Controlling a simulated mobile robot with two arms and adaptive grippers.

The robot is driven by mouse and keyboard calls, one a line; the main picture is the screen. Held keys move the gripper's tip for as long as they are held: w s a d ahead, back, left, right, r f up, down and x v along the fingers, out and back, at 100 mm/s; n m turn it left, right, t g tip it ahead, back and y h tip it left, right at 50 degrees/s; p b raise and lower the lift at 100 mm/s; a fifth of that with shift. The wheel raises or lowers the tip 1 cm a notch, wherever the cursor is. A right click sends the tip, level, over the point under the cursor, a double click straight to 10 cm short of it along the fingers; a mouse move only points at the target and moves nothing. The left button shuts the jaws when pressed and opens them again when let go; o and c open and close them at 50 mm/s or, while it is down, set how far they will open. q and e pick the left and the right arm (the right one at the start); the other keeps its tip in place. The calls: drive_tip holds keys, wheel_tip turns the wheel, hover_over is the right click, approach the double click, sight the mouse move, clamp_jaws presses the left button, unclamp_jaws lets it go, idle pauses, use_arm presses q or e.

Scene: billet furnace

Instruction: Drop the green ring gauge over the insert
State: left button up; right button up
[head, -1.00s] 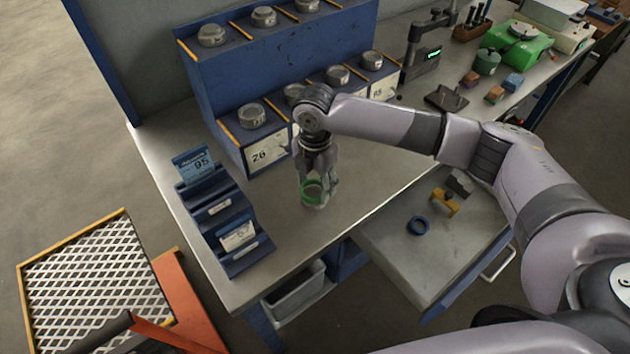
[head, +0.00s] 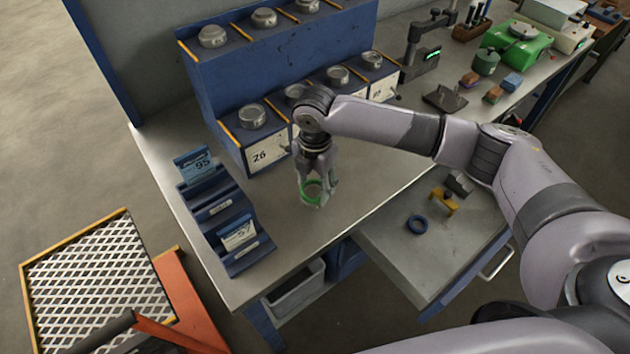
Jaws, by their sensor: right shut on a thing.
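The green ring gauge (head: 307,194) is between the fingers of my right gripper (head: 317,192), which points down over the steel bench top in front of the blue rack. The fingers are shut on the ring and cover part of it. Something small and grey, possibly the insert, shows within and just below the ring; I cannot tell how far the ring is around it, or whether the ring touches it. My left gripper is not in view.
A blue card holder (head: 222,212) stands left of the gripper. The blue rack (head: 280,70) with several round tins is behind. Bare bench lies around the gripper.

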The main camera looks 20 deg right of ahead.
drive_tip(key=shift+f, duration=0.6)
drive_tip(key=o, duration=1)
drive_tip(key=shift+c, duration=0.2)
drive_tip(key=shift+r, duration=0.1)
wheel_tip(320, 180, up, 11)
drive_tip(key=p, duration=1.1)
drive_tip(key=shift+s, duration=0.1)
